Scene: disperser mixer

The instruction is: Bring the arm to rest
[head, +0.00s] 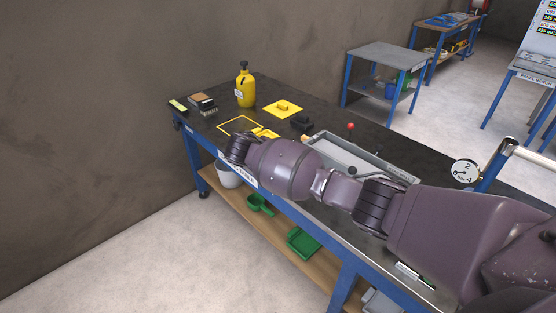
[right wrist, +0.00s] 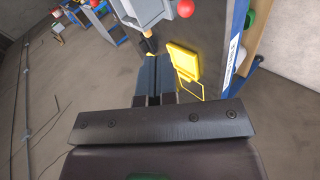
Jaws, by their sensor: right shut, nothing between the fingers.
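My right arm comes in from the right in the head view and reaches left over the front of the workbench (head: 215,125). Its far end hangs near the bench's front edge, and its fingers are hidden there behind the wrist. In the right wrist view my right gripper (right wrist: 153,68) has its two dark fingers together with nothing between them. A yellow block (right wrist: 183,60) and a yellow outlined square (right wrist: 189,88) show just right of the fingers. I cannot tell how far the fingers are from them. My left gripper is not in view.
On the bench stand a yellow bottle (head: 245,90), a yellow plate (head: 283,109), a black piece (head: 302,123), a grey tray (head: 345,155) and a red-knobbed lever (head: 351,127). A gauge (head: 465,172) is at the right. The floor in front is clear.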

